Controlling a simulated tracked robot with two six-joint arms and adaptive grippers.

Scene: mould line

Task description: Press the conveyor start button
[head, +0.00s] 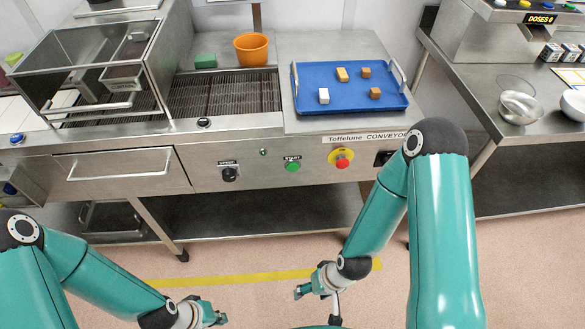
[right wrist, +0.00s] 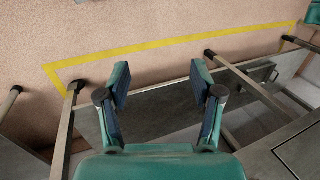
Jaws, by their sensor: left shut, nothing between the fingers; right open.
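The green conveyor start button (head: 293,166) sits on the steel front panel of the conveyor, in the middle of the head view, under a small label. My left gripper (head: 216,319) is shut and empty, low in front of the conveyor and well apart from the button. My right gripper (head: 300,291) is below the button, apart from it, over the floor. In the right wrist view its two fingers (right wrist: 160,90) are spread with nothing between them.
A red stop button (head: 342,161) on a yellow plate is right of the green one. A black rotary knob (head: 230,174) is to the left. A blue tray (head: 350,105) with several small blocks and an orange pot (head: 251,49) stand above. A yellow floor line (head: 240,278) runs below.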

